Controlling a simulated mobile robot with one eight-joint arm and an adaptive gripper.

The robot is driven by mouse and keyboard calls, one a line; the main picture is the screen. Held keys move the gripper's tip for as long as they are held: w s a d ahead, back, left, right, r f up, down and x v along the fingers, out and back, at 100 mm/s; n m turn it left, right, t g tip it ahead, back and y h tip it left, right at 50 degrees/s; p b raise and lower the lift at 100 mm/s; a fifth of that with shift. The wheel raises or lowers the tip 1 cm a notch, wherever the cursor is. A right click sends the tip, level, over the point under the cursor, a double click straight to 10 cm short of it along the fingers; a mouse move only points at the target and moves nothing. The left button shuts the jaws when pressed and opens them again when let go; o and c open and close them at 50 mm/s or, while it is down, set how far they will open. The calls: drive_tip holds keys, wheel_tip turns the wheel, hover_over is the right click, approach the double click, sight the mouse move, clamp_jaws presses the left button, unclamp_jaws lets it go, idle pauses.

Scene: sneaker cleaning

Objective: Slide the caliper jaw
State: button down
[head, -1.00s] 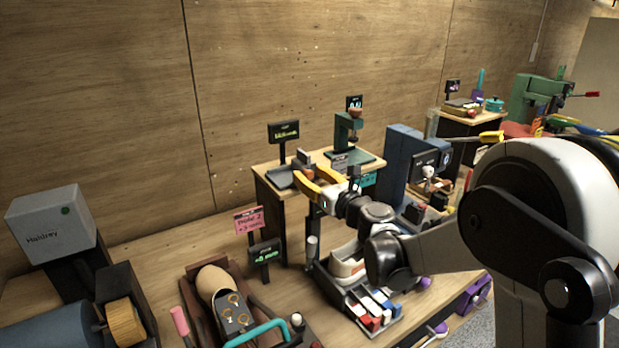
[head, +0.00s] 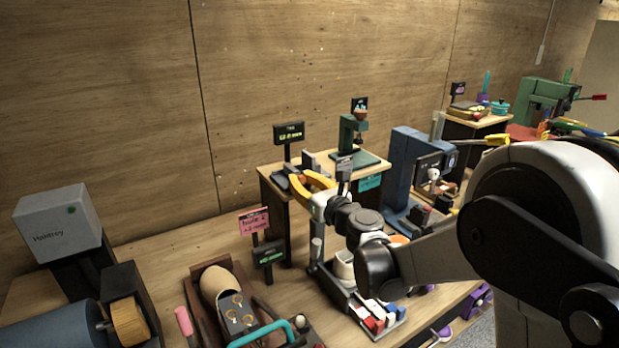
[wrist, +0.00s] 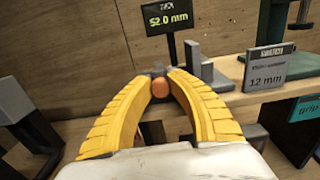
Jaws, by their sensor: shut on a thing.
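The caliper (head: 309,160) is a dark grey device with upright jaws on the raised wooden bench. In the wrist view one grey upright jaw (wrist: 193,57) stands to the right of my fingertips. My gripper (head: 304,182) has yellow fingers and reaches the bench's front left part. In the wrist view my gripper (wrist: 160,82) is closed around a small round orange knob (wrist: 160,88) with a dark block just behind it. A display (wrist: 168,18) behind it reads 52.0 mm. The caliper's lower parts are partly hidden by my fingers.
A sign (wrist: 268,68) reading 12 mm stands right of the caliper. A green press-like device (head: 352,140) stands behind right. A blue machine (head: 408,165) is further right. A tray of small bottles and a shoe in a holder (head: 222,292) sit lower.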

drive_tip(key=shift+d, duration=0.15)
drive_tip(key=c, duration=1.2)
unclamp_jaws()
drive_tip(key=shift+c, duration=0.2)
drive_tip(key=v, duration=1.2)
